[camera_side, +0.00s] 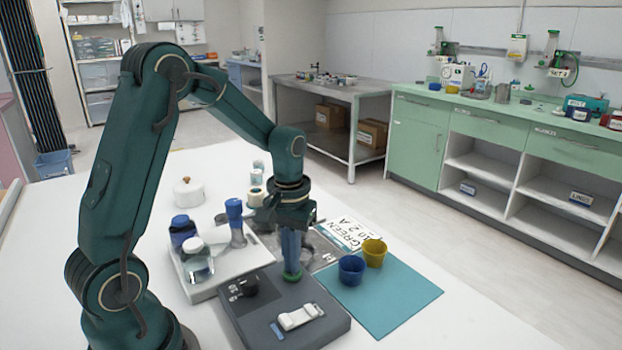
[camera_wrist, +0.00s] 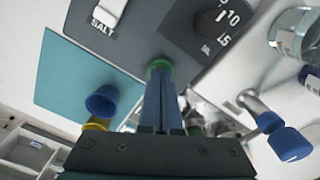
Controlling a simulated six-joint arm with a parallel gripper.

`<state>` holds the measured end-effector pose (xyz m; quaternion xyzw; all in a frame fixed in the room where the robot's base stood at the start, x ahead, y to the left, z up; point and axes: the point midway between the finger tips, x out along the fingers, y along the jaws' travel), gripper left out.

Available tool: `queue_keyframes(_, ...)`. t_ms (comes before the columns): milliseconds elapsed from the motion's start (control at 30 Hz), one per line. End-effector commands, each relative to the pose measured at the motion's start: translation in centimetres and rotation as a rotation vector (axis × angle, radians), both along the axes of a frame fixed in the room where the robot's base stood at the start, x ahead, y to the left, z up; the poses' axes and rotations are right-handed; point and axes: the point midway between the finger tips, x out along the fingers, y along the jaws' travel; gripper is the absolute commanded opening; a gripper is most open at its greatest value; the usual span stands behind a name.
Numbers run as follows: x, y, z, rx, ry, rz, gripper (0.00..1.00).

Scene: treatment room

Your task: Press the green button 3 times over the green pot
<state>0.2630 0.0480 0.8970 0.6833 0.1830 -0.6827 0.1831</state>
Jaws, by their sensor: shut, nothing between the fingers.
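My gripper (camera_side: 291,262) points straight down, its fingers closed together with nothing between them. The fingertips are at the green button (camera_side: 292,276) on the dark grey control box (camera_side: 262,325); I cannot tell whether the button is pushed in. In the wrist view the fingers (camera_wrist: 160,80) end at the green button (camera_wrist: 159,65), hiding part of it. A blue pot (camera_side: 351,270) and a yellow pot (camera_side: 374,252) stand on the teal mat (camera_side: 400,300) right of the box.
The box also carries a white switch (camera_side: 300,316) labelled SALT and a black dial (camera_wrist: 208,23). A white tray (camera_side: 205,290) with blue-capped containers stands left of the gripper. A card (camera_side: 350,233) reading GREEN lies behind the pots. The mat's front is clear.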

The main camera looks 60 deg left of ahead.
Motion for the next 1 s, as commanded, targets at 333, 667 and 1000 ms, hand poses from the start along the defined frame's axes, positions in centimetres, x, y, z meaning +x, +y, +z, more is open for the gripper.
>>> queue_keyframes(333,0.0,0.0,0.4,-0.001,0.001,0.000,0.00)
queue_keyframes(667,0.0,0.0,2.3,0.001,-0.001,0.000,0.00)
queue_keyframes(1000,0.0,0.0,2.8,-0.001,0.001,0.000,0.00)
